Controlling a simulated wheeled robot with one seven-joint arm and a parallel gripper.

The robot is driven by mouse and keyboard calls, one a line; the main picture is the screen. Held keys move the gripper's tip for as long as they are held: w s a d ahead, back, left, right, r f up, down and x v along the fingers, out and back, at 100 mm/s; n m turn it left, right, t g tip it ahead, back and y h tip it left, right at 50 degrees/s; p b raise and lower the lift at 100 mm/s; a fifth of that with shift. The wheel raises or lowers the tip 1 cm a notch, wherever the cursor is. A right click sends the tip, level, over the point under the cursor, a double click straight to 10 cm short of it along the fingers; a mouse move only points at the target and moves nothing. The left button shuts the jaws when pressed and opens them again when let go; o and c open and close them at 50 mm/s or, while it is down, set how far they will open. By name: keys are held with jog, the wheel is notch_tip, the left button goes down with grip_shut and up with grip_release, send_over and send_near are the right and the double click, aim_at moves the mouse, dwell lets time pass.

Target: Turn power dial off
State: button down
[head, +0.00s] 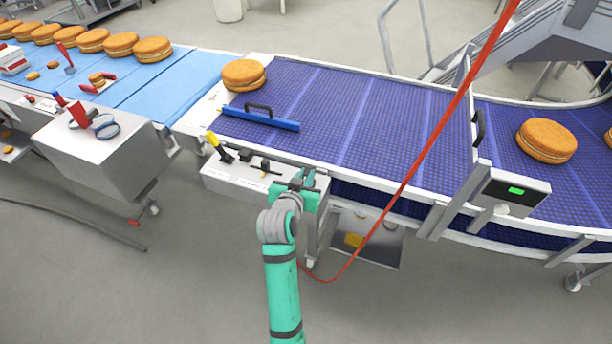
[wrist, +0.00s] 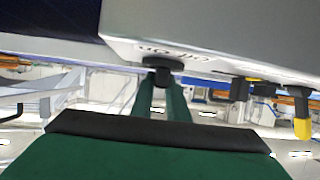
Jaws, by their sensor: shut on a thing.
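The power dial (wrist: 163,62) is a small black knob on the face of a pale grey control box (head: 225,178). In the wrist view it sits under printed lettering that seems to read off and on, though which way it points I cannot tell. My gripper (head: 301,178) is at the right end of the box, with its fingers (wrist: 163,95) shut on the dial. In the head view the gripper hides the dial.
A black switch (head: 245,157), a black-and-yellow control (head: 267,167) and a yellow-handled lever (head: 215,143) stand left of my gripper. The blue conveyor (head: 380,125) lies behind the box. A red cable (head: 415,165) hangs to the right. A metal tray (head: 378,250) sits below.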

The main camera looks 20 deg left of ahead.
jog(key=m+h, duration=0.4)
jog(key=h, duration=0.1)
jog(key=shift+g, duration=0.3)
jog(key=shift+m+g+h, duration=0.8)
jog(key=shift+m+h, duration=0.8)
jog(key=shift+d, duration=0.1)
jog(key=c, duration=1.7)
grip_release()
jog(key=v, duration=1.1)
jog(key=shift+w, duration=0.1)
